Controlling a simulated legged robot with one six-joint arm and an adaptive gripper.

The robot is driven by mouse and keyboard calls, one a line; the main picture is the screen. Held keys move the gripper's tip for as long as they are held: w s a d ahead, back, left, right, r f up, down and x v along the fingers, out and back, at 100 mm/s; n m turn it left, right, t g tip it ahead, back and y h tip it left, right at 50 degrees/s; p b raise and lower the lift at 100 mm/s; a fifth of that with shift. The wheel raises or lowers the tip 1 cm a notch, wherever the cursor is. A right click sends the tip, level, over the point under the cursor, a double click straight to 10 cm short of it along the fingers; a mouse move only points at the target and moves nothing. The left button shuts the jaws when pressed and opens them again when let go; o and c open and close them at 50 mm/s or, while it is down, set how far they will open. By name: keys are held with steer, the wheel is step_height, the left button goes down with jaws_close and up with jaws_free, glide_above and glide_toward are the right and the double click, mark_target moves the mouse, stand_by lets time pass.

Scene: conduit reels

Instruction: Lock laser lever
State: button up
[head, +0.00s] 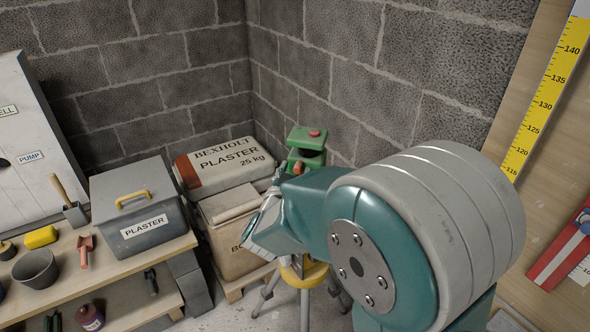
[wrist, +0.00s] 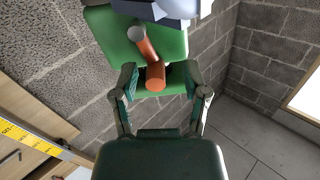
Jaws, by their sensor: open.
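The green laser level (head: 306,140) with a red button on top stands in the back corner on a tripod with a yellow collar (head: 303,272). In the head view its lower body is partly hidden by my arm. In the wrist view the laser's green body (wrist: 172,45) fills the top middle. Its orange lever (wrist: 146,50) has a grey tip and slants up-left from a thick orange hub (wrist: 155,77). My gripper (wrist: 161,82) is open, its two fingers on either side of the hub. I cannot tell whether they touch anything. My gripper is mostly hidden in the head view.
A workbench (head: 150,258) holds a grey plaster box (head: 140,205) and hand tools. Block walls (head: 345,80) close the corner behind. A yellow ruler (head: 548,85) is at right.

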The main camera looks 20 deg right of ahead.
steer(key=shift+w+d, duration=0.2)
steer(key=shift+d, duration=0.2)
jaws_close()
steer(key=shift+a, duration=0.1)
steer(key=shift+w+a+f+n, duration=0.1)
steer(key=shift+a+n, duration=0.1)
steer(key=shift+n, duration=0.6)
steer(key=shift+w+a+f+n, duration=0.15)
steer(key=shift+a+n, duration=0.1)
steer(key=shift+n, duration=0.55)
steer(key=shift+w+a+f+n, duration=0.1)
steer(key=shift+a+n, duration=0.1)
steer(key=shift+n, duration=0.6)
jaws_free()
steer(key=shift+a, duration=0.1)
